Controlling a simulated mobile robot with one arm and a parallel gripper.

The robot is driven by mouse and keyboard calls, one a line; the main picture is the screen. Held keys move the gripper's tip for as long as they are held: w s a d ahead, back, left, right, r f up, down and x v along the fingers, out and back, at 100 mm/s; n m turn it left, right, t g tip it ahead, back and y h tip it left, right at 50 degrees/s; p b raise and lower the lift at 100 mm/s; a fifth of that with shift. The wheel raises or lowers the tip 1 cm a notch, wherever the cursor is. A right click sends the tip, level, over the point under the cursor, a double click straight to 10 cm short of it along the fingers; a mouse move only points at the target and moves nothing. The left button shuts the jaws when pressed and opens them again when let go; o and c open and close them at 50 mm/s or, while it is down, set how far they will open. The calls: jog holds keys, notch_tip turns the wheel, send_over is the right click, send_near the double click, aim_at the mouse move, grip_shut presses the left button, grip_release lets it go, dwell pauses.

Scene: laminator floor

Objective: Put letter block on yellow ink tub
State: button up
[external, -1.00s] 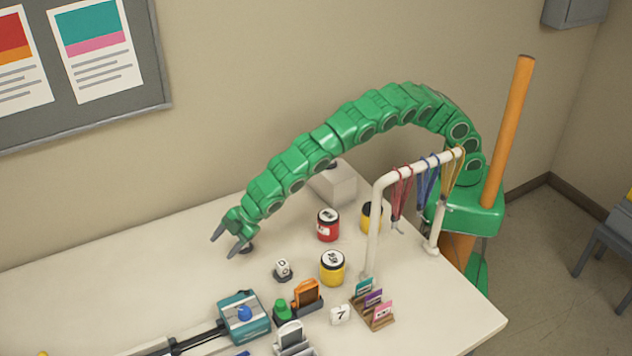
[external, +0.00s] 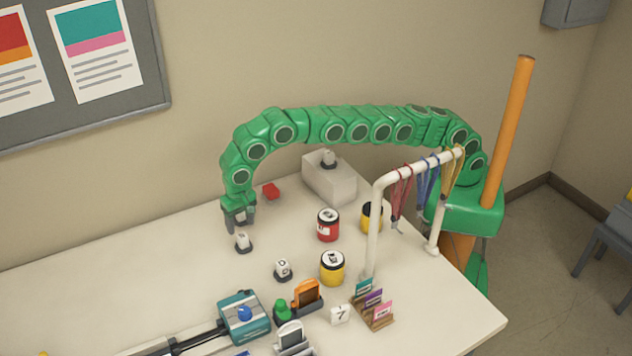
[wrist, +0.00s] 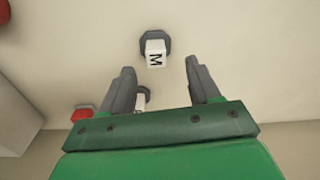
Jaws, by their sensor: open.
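A white letter block (external: 243,241) on a dark base stands near the back of the table; in the wrist view its letter reads M (wrist: 155,54). My gripper (external: 238,221) points down just behind and above it, fingers apart and empty. In the wrist view, the block lies just beyond the fingertips of my gripper (wrist: 160,67). Another yellow tub (external: 371,218) is farther back, partly hidden by the rack post.
Another white block (external: 283,267) stands between the letter block and the front yellow tub. A red tub (external: 328,228), grey box (external: 330,182), lanyard rack (external: 376,225) and red item (external: 271,191) stand nearby. A pale block (wrist: 142,97) shows between my fingers.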

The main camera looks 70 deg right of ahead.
aim_at(242, 235)
jog(key=shift+s+d+m+g, duration=0.1)
jog(key=shift+d+m+g, duration=0.2)
jog(key=shift+d+m, duration=0.35)
jog(key=shift+f+m, duration=0.1)
jog(key=shift+m, duration=0.15)
jog(key=shift+f, duration=1.2)
jog(key=shift+w+a+f, duration=0.1)
jog(key=shift+w+f, duration=0.1)
jog(key=shift+f, duration=1.1)
jog(key=shift+w+a+f, duration=0.1)
jog(key=shift+w+f, duration=0.1)
jog(key=shift+f, duration=1.05)
jog(key=shift+c, duration=0.3)
grip_shut()
